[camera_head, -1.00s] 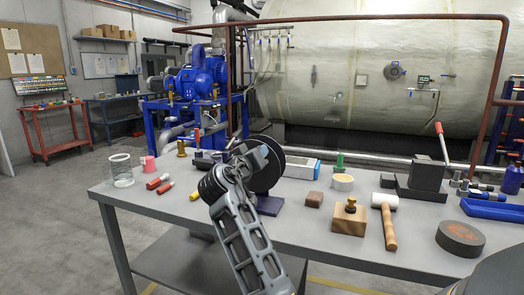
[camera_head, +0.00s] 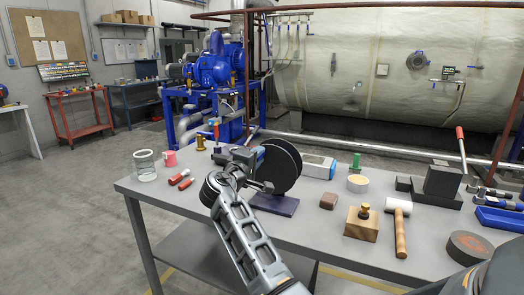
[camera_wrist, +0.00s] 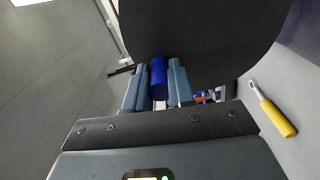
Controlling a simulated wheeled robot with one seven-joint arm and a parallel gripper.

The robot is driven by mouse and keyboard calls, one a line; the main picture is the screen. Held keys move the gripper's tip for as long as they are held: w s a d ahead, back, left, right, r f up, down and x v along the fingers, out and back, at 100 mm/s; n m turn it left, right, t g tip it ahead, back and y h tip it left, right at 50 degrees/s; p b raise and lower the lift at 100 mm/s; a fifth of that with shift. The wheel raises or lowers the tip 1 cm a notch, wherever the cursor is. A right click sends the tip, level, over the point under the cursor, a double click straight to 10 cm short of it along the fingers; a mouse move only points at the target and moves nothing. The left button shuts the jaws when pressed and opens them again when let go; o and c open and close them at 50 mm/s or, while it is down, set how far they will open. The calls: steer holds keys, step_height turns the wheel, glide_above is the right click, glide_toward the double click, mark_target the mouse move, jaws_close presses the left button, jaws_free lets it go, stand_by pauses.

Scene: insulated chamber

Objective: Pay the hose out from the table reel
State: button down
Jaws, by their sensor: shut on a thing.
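The table reel (camera_head: 287,168) shows two black discs on a dark purple base (camera_head: 273,204), standing on the grey table. My gripper (camera_head: 262,157) is at the reel's left side and hides part of it. In the wrist view, my gripper (camera_wrist: 158,85) is shut on a short blue cylindrical piece (camera_wrist: 158,77), right beside a large black reel disc (camera_wrist: 205,35). I cannot tell whether this piece is the hose end or a handle. No length of hose shows clearly off the reel.
On the grey table (camera_head: 320,222), a glass jar (camera_head: 145,166), pink mug (camera_head: 169,159) and red-handled pieces (camera_head: 183,178) lie left; a wooden block (camera_head: 361,224) and mallet (camera_head: 401,228) lie right. A yellow-handled tool (camera_wrist: 275,115) lies near the reel. The floor at left is open.

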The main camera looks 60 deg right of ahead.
steer(key=shift+w+a+f+n+p, duration=0.1)
steer(key=shift+w+f+n+p, duration=0.25)
steer(key=shift+n, duration=0.55)
steer(key=shift+w+f+n+p, duration=0.2)
steer(key=shift+w+n+p, duration=0.25)
steer(key=shift+n, duration=0.45)
steer(key=c, duration=1)
jaws_free()
steer(key=shift+s+a+b, duration=0.2)
steer(key=shift+a+b, duration=0.15)
steer(key=shift+a, duration=1.6)
steer(key=shift+s+a+b, duration=0.15)
steer(key=shift+a+b, duration=0.2)
steer(key=shift+a, duration=1.55)
